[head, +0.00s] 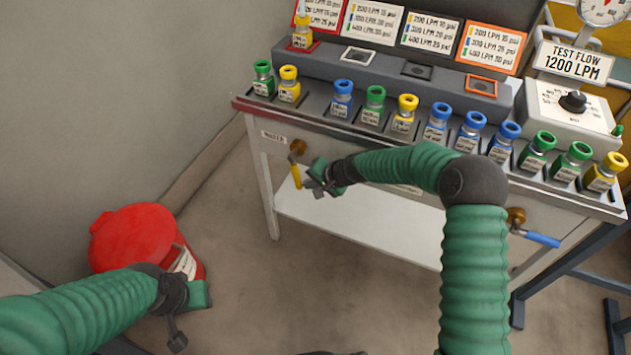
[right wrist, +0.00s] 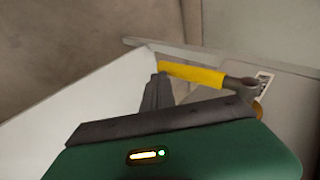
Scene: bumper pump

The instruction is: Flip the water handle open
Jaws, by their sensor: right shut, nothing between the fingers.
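The water handle is a yellow lever (head: 295,175) on a brass valve (head: 298,147) at the left end of the bench front, beside a small white label (head: 273,137). It hangs downward, slightly tilted. In the right wrist view the yellow lever (right wrist: 190,73) runs from the grey pivot to the fingertips. My right gripper (head: 312,188) is shut and empty, just right of the lever's lower end. In the right wrist view its fingertips (right wrist: 160,80) are close to the lever's free end; I cannot tell whether they touch. My left gripper (head: 177,340) is low at left, far from the lever; its jaw opening is unclear.
Several green, yellow and blue capped bottles stand along the bench top (head: 325,121). A white lower shelf (head: 350,227) lies beneath. A blue lever (head: 541,239) is on the bench's right front. A red container (head: 135,237) stands on the floor at left. The floor between is clear.

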